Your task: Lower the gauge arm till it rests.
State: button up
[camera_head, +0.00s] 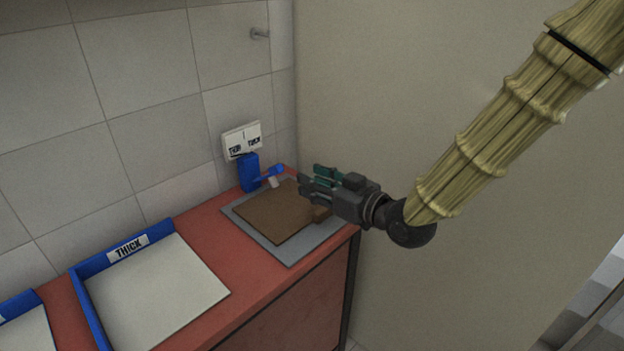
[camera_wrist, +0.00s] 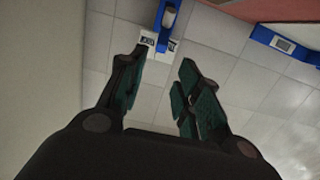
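The gauge is a blue post (camera_head: 249,172) at the back of the counter, by the wall. Its short blue gauge arm (camera_head: 275,170) reaches right, tilted up, with a pale piece below it, over a brown sheet or stack (camera_head: 272,214) on a grey plate (camera_head: 291,254). The gap beneath the pale piece is too small to judge. My gripper (camera_head: 309,178) is right of the gauge arm, apart from it, above the plate's right side. In the wrist view, my gripper (camera_wrist: 160,65) has its fingers spread with nothing between them; blue gauge parts (camera_wrist: 165,43) show beyond the fingertips.
A white two-label panel (camera_head: 242,140) is on the wall above the gauge. A blue-edged tray marked THICK (camera_head: 128,247) stands left on the red counter (camera_head: 210,238); another blue-edged tray (camera_head: 22,308) is farther left. A beige partition (camera_head: 400,100) rises close behind my gripper. A hook (camera_head: 259,33) is higher up.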

jog(key=shift+w+r+p, duration=0.25)
jog(key=shift+w+p, duration=0.05)
jog(key=c, duration=0.3)
jog(key=w+r+h+p, duration=0.1)
jog(key=w+p, duration=0.1)
jog(key=w+d+r+h+p, duration=0.1)
jog(key=w+h+p, duration=0.3)
jog(key=shift+d+r+m, duration=0.3)
jog(key=shift+d+r, duration=0.05)
jog(key=shift+r, duration=0.05)
grip_shut()
jog(key=a+r+g+h+p, duration=0.1)
jog(key=a+r+g+p, duration=0.5)
jog(key=a+r+p, duration=0.4)
jog(key=shift+w+a+f+p, duration=0.2)
jog(key=shift+w+f+p, duration=0.4)
jog(key=shift+f, duration=1.2)
jog(key=shift+w+a+f+p, duration=0.25)
jog(key=shift+w+f+p, duration=0.3)
jog(key=shift+f, duration=1.3)
jog(key=shift+w+a+f+p, duration=0.2)
jog(key=shift+w+f+p, duration=0.35)
jog(key=shift+f, duration=1.25)
